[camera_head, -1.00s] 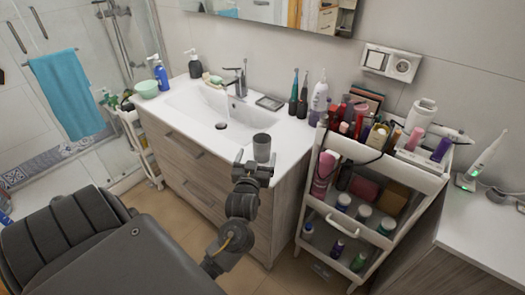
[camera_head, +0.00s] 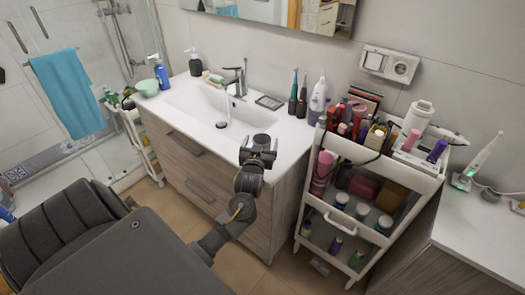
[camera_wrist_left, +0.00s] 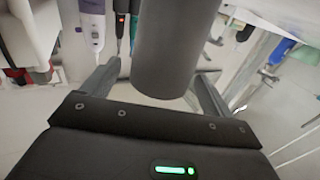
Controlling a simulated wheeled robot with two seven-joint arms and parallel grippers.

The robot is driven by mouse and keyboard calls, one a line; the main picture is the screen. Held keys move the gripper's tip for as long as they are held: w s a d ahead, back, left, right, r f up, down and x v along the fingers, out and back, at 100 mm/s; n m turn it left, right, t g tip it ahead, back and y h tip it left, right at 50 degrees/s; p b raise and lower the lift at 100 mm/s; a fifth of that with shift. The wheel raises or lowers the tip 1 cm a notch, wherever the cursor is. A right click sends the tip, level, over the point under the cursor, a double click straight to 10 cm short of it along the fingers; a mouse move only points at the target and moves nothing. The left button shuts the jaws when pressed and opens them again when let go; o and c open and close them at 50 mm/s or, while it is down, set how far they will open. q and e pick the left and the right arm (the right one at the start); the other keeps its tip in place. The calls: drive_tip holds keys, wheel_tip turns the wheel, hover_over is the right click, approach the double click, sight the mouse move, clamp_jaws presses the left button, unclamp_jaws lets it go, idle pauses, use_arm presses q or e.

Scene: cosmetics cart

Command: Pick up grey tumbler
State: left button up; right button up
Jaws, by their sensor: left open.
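The grey tumbler (camera_head: 262,140) stands at the front right corner of the white sink counter in the head view, its lower part hidden behind my left gripper (camera_head: 259,153). In the left wrist view the tumbler (camera_wrist_left: 172,50) is a large dark grey cylinder between the two fingers of my left gripper (camera_wrist_left: 155,85). The fingers are open, with a gap showing on each side of the tumbler. My right gripper is not in view.
The washbasin (camera_head: 205,105) and faucet (camera_head: 238,78) lie left of and behind the tumbler. A purple and white bottle (camera_head: 317,98) and electric toothbrushes (camera_head: 293,98) stand at the back. A white cart (camera_head: 400,176) full of cosmetics stands at the right.

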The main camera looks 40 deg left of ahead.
use_arm(q)
drive_tip(key=c, duration=1.3)
drive_tip(key=shift+c, duration=0.2)
